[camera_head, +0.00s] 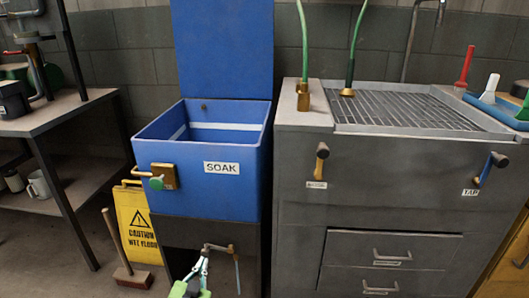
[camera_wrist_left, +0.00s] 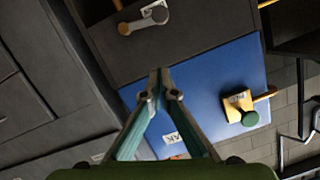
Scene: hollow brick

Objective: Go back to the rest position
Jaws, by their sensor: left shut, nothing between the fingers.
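My left gripper (camera_head: 206,251) shows low in the head view, in front of the dark stand under the blue SOAK tub (camera_head: 230,197). In the head view the tips overlap the left end of the handle (camera_head: 221,248). My right gripper is not in view.
A brass latch with a green knob (camera_head: 158,182) sticks out from the tub. A grey sink cabinet (camera_head: 300,225) with drawers stands to the right. A yellow wet-floor sign (camera_head: 136,225), a brush (camera_head: 132,278) and a metal table (camera_head: 60,121) are to the left.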

